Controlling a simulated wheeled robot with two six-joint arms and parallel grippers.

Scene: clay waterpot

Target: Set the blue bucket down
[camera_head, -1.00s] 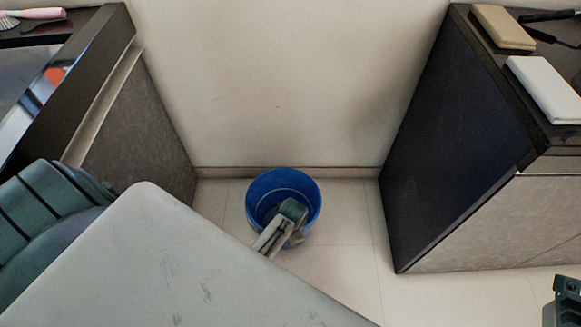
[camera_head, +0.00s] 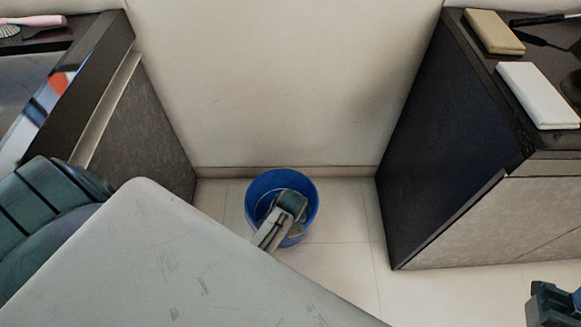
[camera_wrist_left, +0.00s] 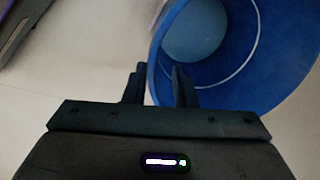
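The blue bucket (camera_head: 257,187) is upright between the two counters, near the back wall. I cannot tell whether its base touches the floor. My left gripper (camera_head: 290,208) is at the bucket and covers part of its inside. In the left wrist view, the fingers of my left gripper (camera_wrist_left: 160,85) straddle the wall of the blue bucket (camera_wrist_left: 285,55), one outside and one inside, closed on it. My right gripper (camera_head: 556,303) shows only partly at the lower right corner, away from the bucket. Its fingers are not clear.
A dark counter (camera_head: 440,140) stands at the right with a tan block (camera_head: 493,32) and a white block (camera_head: 538,95) on top. Another counter (camera_head: 140,130) stands at the left. The tiled floor (camera_head: 345,270) right of the bucket is clear.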

